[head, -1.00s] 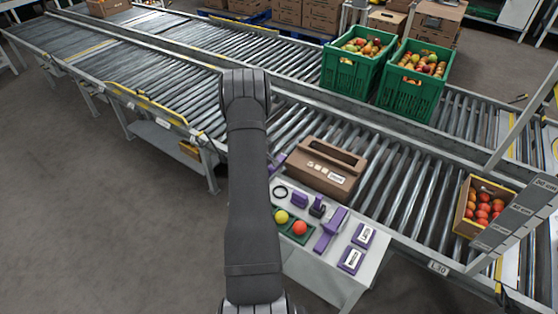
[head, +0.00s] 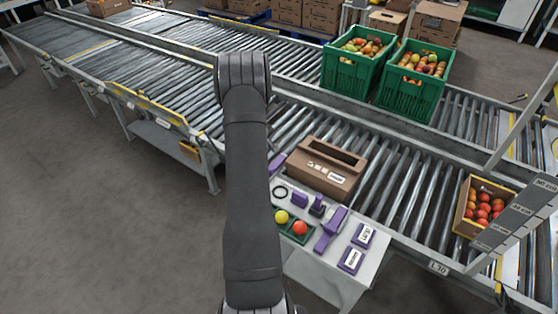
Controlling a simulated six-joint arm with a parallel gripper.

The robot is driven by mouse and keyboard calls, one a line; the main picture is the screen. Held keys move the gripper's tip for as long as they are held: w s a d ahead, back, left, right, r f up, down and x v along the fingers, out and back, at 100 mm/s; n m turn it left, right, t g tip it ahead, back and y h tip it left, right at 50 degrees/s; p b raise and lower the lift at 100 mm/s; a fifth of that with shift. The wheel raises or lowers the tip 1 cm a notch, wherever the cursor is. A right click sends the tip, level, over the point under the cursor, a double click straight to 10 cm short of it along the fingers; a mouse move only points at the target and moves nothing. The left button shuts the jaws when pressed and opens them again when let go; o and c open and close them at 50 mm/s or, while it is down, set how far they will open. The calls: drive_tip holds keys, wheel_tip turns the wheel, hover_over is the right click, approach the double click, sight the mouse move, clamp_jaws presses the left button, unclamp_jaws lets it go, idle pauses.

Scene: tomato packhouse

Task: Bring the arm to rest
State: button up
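My arm rises from the bottom middle of the head view and reaches up over the near edge of the roller conveyor (head: 405,185). Its dark links and upper joint fill the centre. My gripper does not show, so I cannot see its fingers or whether anything is in them. The arm covers part of the conveyor and the left side of a small grey side table (head: 318,277).
The side table bears a green tray (head: 297,238) with a yellow and a red tomato, and several purple tools. A brown carton (head: 322,178) stands on the rollers behind it. Green crates (head: 412,96) of tomatoes stand farther back; a tomato box (head: 463,218) sits right.

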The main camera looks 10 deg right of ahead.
wheel_tip(320, 180, down, 7)
drive_tip(key=shift+f, duration=0.15)
drive_tip(key=shift+w+d+f, duration=0.1)
drive_tip(key=shift+w+f, duration=0.05)
drive_tip(key=shift+f, duration=0.15)
idle(0.4)
